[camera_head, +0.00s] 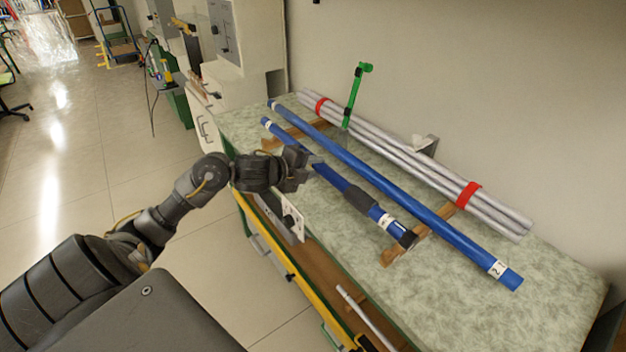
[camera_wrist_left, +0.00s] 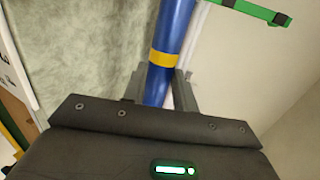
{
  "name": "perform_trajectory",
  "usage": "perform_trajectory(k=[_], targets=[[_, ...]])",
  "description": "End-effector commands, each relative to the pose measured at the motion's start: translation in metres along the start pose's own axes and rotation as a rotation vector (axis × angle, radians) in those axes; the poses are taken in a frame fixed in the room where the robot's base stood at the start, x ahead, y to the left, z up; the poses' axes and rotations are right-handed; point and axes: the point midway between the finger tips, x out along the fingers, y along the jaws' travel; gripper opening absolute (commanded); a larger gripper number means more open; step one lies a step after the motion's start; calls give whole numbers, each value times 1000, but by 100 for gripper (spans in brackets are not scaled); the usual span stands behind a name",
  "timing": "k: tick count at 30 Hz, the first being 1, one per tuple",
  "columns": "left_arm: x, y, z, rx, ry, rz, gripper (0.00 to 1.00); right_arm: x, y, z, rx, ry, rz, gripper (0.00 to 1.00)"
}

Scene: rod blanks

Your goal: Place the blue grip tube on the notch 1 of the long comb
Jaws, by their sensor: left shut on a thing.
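The blue grip tube (camera_head: 332,177) has a dark sleeve (camera_head: 361,199), a white label and a black end cap. My left gripper (camera_head: 303,168) is shut around it, on the far side of the sleeve. In the left wrist view the blue tube (camera_wrist_left: 171,35), with a yellow band, passes between the fingers (camera_wrist_left: 158,90). Two wooden combs lie across the bench, one at the far end (camera_head: 272,144) and one nearer (camera_head: 391,257). The tube's capped end is over the nearer comb; I cannot tell whether it touches. The notches are mostly hidden. My right gripper is not in view.
A longer blue tube (camera_head: 400,192) marked 2 lies parallel behind the grip tube. Behind it is a grey tube bundle (camera_head: 400,152) with red bands. A green upright (camera_head: 354,95) stands by the bundle. The bench top (camera_head: 550,300) is clear at the near right.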

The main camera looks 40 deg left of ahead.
Motion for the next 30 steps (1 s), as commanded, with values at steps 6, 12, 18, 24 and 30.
perform_trajectory(k=[6,12,18,24,30], targets=[[10,14,3,-5,0,3,0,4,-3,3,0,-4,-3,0],[18,32,3,-2,-1,0,0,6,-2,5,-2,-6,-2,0],[18,32,3,0,-1,-1,0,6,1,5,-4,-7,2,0],[19,36,3,0,-1,-1,0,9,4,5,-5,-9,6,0],[22,41,2,0,-1,0,0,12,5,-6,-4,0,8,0]])
